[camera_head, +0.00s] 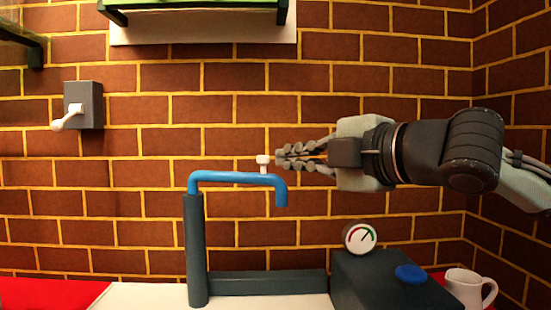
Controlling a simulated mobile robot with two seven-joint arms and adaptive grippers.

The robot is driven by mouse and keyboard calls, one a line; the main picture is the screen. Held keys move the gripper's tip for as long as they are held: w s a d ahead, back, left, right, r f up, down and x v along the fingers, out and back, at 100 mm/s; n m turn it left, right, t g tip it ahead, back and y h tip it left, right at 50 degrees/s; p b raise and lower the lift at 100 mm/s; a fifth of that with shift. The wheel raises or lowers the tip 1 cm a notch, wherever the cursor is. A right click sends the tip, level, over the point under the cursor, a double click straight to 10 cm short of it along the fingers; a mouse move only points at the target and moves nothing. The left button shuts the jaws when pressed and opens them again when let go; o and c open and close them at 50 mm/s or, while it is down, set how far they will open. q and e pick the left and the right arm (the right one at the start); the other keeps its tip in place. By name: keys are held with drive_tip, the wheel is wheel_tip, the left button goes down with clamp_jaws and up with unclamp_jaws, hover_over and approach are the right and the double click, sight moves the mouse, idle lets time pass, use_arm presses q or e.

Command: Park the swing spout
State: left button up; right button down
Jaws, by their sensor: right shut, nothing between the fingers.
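The blue swing spout (235,177) sits on top of a dark grey post (196,250). Its arm runs to the right and its end bends down. A small white knob (262,162) stands up from the spout near the bend. My right gripper (279,159) comes in from the right, with its fingers closed together. Its fingertips are just right of the knob, above the spout's bend; I cannot tell whether they touch the knob. My left gripper is not in view.
A dark box with a round gauge (360,238) and a blue button (411,273) stands at the lower right, beside a white jug (468,289). A grey wall box with a white lever (68,118) is at the left. A green-edged shelf (200,5) hangs above.

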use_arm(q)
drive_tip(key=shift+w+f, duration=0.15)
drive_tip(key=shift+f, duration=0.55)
use_arm(e)
drive_tip(key=w+a+f, duration=0.1)
drive_tip(key=w+a, duration=0.2)
drive_tip(key=w, duration=0.6)
drive_tip(key=shift+w, duration=0.1)
